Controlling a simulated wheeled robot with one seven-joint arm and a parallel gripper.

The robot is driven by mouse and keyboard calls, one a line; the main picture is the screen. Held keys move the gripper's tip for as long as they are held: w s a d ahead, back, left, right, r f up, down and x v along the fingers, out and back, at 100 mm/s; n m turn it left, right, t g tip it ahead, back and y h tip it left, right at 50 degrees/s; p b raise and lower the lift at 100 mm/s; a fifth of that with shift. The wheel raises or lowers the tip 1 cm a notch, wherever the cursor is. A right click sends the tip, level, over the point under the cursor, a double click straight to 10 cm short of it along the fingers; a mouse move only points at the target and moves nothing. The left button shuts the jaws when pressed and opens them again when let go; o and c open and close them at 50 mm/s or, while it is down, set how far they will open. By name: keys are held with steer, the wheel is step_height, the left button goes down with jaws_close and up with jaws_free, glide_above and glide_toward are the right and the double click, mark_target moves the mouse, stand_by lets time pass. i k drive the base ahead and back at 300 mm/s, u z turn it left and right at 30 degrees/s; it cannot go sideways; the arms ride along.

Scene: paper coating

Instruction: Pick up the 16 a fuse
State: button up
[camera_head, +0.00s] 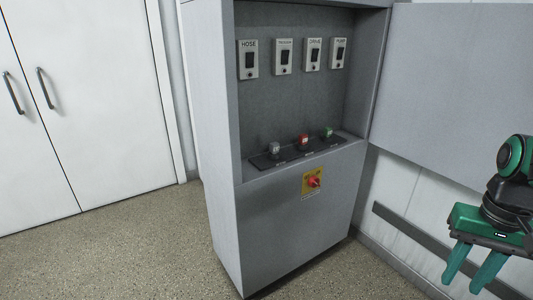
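Three small fuses stand in a row on a black strip (262,161) on the cabinet's inner ledge: a grey one (275,148) at left, a red one (303,141) in the middle and a green one (328,133) at right. The labels in front of them are too small to read, so I cannot tell from print which is 16 A. My gripper (463,284) is at the lower right, green, fingers pointing down and spread apart with nothing between them. It is well to the right of the cabinet and apart from the fuses.
The grey cabinet (290,225) is open, its door (450,90) swung to the right. Several switch plates, including one marked HOSE (248,59), line its back wall. A red rotary switch (313,182) on a yellow plate is below the ledge. White double doors stand at left; floor in front is clear.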

mark_target(274, 148)
steer(key=z, duration=0.05)
steer(key=i, duration=1.15)
steer(key=z, duration=0.7)
